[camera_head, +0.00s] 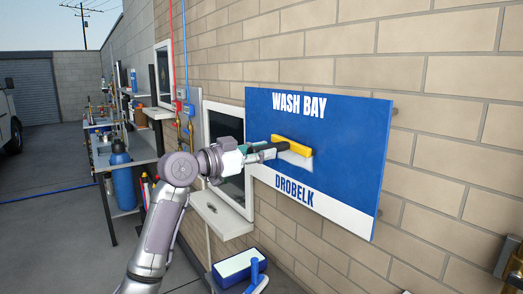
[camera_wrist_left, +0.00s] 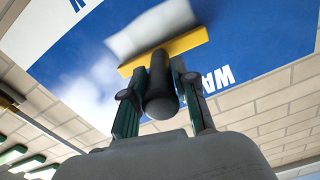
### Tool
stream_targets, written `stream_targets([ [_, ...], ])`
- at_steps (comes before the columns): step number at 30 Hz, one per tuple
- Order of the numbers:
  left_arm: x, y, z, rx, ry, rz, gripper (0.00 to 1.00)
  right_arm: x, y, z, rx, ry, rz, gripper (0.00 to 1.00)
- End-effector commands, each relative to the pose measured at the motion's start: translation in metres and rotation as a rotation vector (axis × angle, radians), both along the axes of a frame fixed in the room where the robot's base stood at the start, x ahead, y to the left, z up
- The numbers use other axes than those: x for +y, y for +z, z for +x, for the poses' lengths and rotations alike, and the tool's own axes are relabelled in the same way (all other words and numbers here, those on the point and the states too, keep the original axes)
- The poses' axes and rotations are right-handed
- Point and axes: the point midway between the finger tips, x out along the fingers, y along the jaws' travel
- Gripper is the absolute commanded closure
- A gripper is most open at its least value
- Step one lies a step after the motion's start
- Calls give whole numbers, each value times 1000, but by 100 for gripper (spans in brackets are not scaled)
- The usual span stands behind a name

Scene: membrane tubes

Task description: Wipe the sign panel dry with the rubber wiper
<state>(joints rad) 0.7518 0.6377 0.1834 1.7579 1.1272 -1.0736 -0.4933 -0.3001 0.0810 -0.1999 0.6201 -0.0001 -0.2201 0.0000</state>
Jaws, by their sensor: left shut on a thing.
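The sign panel (camera_head: 345,125) is blue with a white lower band and reads "WASH BAY" and "DROBELK"; it hangs on the brick wall. My left gripper (camera_head: 262,150) is shut on the dark handle of the rubber wiper (camera_head: 291,145). The wiper's yellow head lies across the middle of the panel, at or very near its face; exact contact is unclear. In the left wrist view, the handle sits between the fingers (camera_wrist_left: 158,88) below the yellow bar (camera_wrist_left: 165,51). A pale patch shows beside the bar, and a whitish haze lies on the blue to its left. My right gripper is not seen.
A white window ledge (camera_head: 220,216) juts from the wall left of the panel, below my left forearm. A blue and white container (camera_head: 240,268) with a blue-handled item stands below. Shelves with a blue cylinder (camera_head: 121,180) stand farther left.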

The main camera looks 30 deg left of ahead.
Motion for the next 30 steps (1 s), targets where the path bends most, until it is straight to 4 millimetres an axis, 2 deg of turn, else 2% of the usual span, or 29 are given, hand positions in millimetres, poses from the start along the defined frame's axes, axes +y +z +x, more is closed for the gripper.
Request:
stream_targets([
  [1, 0, -4, 0, 1, -1, 0, 100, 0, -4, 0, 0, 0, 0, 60],
  [12, 0, -5, 0, 0, -1, 0, 100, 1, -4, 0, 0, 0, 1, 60],
  [24, 0, -31, 0, -1, 0, 0, 100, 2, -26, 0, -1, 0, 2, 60],
  [30, 0, -33, 0, -1, -1, 0, 100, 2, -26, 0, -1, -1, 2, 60],
])
